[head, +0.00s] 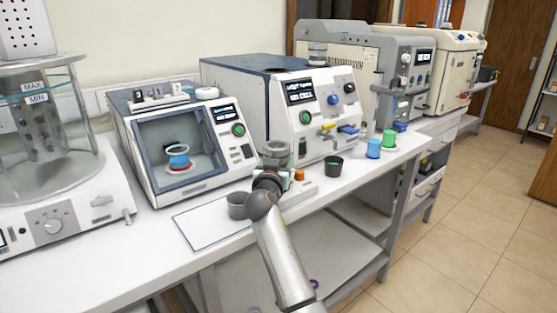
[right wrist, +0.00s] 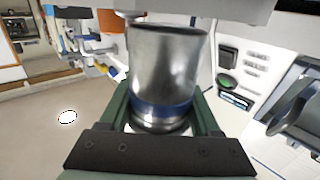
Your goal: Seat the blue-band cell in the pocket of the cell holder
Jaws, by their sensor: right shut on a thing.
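The blue-band cell (right wrist: 165,65) is a metallic cup-shaped cylinder with a dark blue band near its lower end in the right wrist view. My right gripper (right wrist: 163,122) is shut around it, one green-grey finger on each side. In the head view my right gripper (head: 275,158) is above the bench in front of the middle instrument, with its arm rising from below. The cell holder's pocket cannot be made out for certain; a low pale block (head: 302,188) lies beside the gripper, partly hidden by it. My left gripper is not in view.
A dark cup (head: 333,167), a blue cup (head: 373,149) and a green cup (head: 389,139) stand to the right. Instruments (head: 180,140) line the back. The bench's front edge is close.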

